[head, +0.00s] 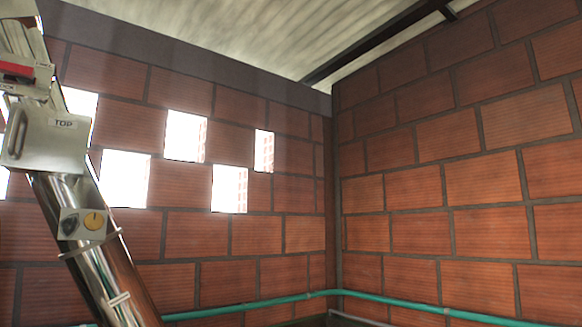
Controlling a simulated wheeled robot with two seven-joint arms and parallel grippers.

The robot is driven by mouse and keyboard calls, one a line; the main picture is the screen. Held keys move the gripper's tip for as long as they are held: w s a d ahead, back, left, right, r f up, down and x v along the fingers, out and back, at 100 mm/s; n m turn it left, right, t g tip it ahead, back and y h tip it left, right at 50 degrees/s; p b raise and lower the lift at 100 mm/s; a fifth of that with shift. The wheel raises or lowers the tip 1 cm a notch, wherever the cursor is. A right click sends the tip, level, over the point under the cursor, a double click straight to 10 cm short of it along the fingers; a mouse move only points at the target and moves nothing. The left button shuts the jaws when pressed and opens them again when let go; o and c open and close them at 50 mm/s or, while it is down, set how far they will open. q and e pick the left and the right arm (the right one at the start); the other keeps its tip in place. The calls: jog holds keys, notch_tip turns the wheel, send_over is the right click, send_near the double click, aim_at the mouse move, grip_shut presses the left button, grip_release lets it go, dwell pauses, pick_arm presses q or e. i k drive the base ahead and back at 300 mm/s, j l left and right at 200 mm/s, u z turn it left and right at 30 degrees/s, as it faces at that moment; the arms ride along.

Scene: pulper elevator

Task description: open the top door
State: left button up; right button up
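The top door (46,138) is a pale metal panel at the left edge of the head view. It bears a "TOP" label and a curved handle (17,131) on its left side. It appears closed against the upper end of a slanted shiny metal tube (95,255). Neither of my grippers shows in this view.
A red part (16,70) is above the door. Brick walls (450,200) stand behind, with bright openings and a green pipe (270,303) along them.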

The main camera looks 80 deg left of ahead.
aim_at(35, 137)
jog(key=u, duration=3.35)
jog(key=i+l+u, duration=0.1)
jog(key=u, duration=0.3)
jog(key=i+l, duration=0.1)
jog(key=l, duration=0.4)
jog(key=i+u, duration=0.05)
